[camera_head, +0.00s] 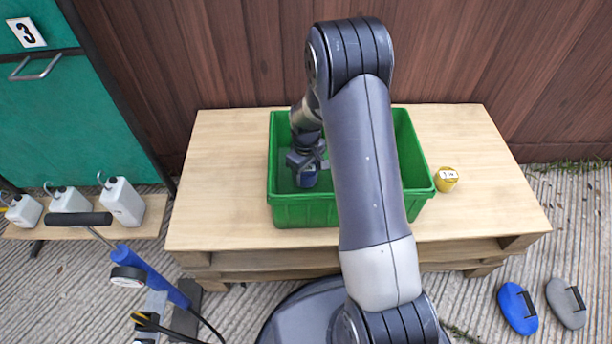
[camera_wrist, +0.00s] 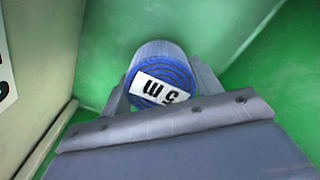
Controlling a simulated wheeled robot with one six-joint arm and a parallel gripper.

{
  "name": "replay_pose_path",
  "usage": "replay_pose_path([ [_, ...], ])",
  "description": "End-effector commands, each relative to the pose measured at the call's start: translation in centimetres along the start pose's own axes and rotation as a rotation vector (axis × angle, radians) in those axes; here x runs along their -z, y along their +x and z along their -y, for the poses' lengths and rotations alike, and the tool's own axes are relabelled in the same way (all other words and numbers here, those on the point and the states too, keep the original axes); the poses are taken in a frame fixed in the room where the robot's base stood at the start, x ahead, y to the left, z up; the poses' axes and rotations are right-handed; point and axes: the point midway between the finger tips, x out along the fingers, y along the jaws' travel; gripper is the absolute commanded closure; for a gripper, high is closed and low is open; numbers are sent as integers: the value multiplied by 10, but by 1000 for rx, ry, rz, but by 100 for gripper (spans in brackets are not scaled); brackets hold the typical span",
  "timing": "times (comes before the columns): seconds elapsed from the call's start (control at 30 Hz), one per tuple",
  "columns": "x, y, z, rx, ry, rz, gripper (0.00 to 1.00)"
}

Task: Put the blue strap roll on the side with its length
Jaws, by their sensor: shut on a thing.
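The blue strap roll (camera_head: 307,179) is inside the green crate (camera_head: 305,212), in its left part. In the wrist view the roll (camera_wrist: 160,82) shows its spiral end with a white label reading "5 m", upside down. My gripper (camera_head: 306,160) reaches down into the crate. Its fingers (camera_wrist: 160,92) are closed on the two sides of the roll. In the wrist view a pale panel (camera_wrist: 50,50) at the left carries a white label (camera_wrist: 5,82) with a black mark, cut off by the picture edge. My arm hides the crate's middle.
A yellow roll (camera_head: 447,179) with a white label stands on the wooden table (camera_head: 480,205), right of the crate. The table is bare left of the crate. White canisters (camera_head: 122,203) stand on a low shelf at the left. A brown wall (camera_head: 230,50) is behind.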

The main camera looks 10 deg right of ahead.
Motion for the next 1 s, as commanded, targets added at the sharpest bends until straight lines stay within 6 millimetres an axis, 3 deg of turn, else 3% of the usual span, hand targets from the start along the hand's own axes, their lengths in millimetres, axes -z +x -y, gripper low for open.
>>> replay_pose_path([
  [0.1,0,16,0,1,0,1,71],
  [0.43,0,18,0,0,0,0,71],
  [0.47,0,18,0,0,0,0,39],
  [0.5,0,17,0,0,0,0,36],
  [0.73,0,17,0,0,0,0,18],
  [1.0,0,14,0,0,0,0,18],
])
